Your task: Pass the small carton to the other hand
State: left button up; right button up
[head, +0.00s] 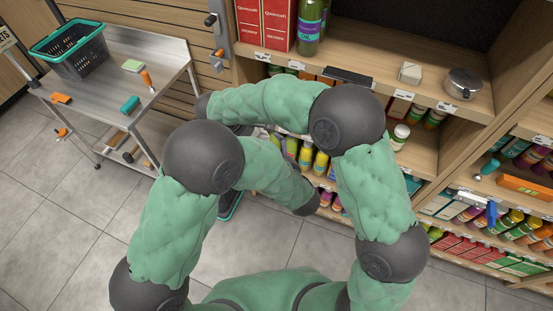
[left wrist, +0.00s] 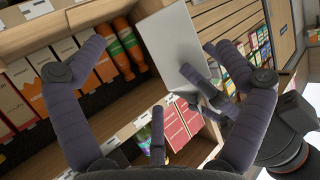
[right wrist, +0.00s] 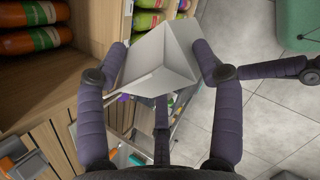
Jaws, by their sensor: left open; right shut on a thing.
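The small carton (left wrist: 172,45) is a plain pale grey-white box. In the right wrist view the carton (right wrist: 160,62) sits tilted between the fingers of my right gripper (right wrist: 160,52), which is shut on it. In the left wrist view my left gripper (left wrist: 153,42) is open, with the carton in front of it between its spread fingers. Fingers of my right gripper show at the carton's lower right there. I cannot tell whether any left finger touches the carton. In the head view my arms hide both grippers and the held carton.
Shelves on the right hold bottles and boxes, with a small white box (head: 410,72) and a round metal tin (head: 463,84) on the top. A metal trolley (head: 165,52) with a dark basket (head: 75,55) stands at the left. Tiled floor (head: 60,225) is open at lower left.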

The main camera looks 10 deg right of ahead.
pick_arm(q)
jog(key=shift+x, duration=2.85)
jog(key=c, duration=1.5)
jog(key=shift+r, duration=0.1)
jog(key=shift+c, duration=0.9)
pick_arm(e)
jog(key=o, duration=1.7)
jog(key=shift+o, duration=0.2)
